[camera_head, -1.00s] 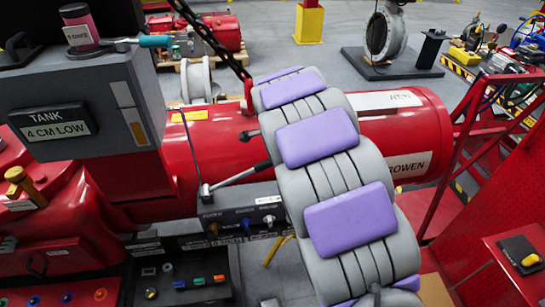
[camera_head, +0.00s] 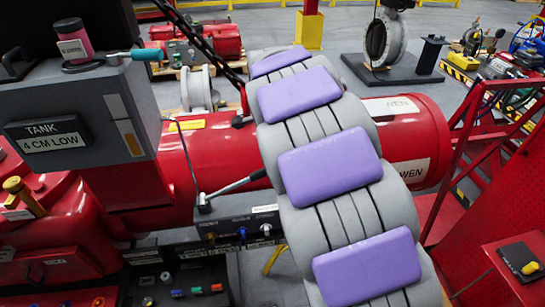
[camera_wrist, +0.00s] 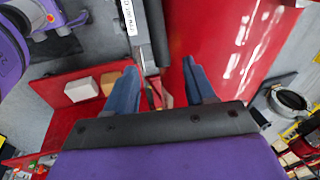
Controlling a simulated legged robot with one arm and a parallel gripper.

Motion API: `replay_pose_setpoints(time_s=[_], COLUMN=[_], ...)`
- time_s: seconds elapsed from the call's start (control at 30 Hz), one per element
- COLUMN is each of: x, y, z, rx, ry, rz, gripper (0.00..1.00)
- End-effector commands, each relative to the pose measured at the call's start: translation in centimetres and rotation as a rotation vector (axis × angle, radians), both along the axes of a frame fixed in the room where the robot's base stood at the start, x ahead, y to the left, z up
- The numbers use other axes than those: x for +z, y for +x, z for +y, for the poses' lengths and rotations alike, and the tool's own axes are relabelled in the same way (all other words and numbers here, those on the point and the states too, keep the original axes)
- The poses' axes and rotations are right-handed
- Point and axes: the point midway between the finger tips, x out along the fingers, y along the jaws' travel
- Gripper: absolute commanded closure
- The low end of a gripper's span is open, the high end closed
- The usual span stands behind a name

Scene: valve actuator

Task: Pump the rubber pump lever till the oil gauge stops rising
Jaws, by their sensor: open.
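The pump lever (camera_head: 232,187) shows in the head view as a thin grey rod slanting up right from a pivot on a small dark panel; its upper end runs to a black part beside my arm, which hides what lies beyond. The grey tank box (camera_head: 85,95) carries a sign (camera_head: 48,140) reading "TANK 4 CM LOW" and a narrow pale gauge strip (camera_head: 125,125). My gripper (camera_wrist: 160,68) is open, its two blue fingers apart. A dark bar (camera_wrist: 157,35) lies ahead of them in the wrist view; I cannot tell whether it is the lever or whether they touch.
A large red cylinder (camera_head: 415,130) lies behind my arm. A panel with coloured buttons (camera_head: 180,285) is below the lever. A pink-and-black container (camera_head: 73,42) and a teal-handled valve (camera_head: 145,54) sit atop the tank box. Red railing (camera_head: 460,160) stands at right.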

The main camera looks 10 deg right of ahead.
Motion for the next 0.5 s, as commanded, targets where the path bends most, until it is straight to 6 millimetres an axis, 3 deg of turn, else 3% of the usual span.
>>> replay_pose_setpoints(time_s=[0.1,0.3,0.5], x=[2.7,5.8,7.1], y=[-0.6,-1.3,-1.8], z=[0.5,0.9,0.7], rx=[0.001,0.001,0.000], ry=[-0.003,-0.003,0.000], rz=[-0.003,-0.002,0.004], gripper=[0.46,0.46,0.46])
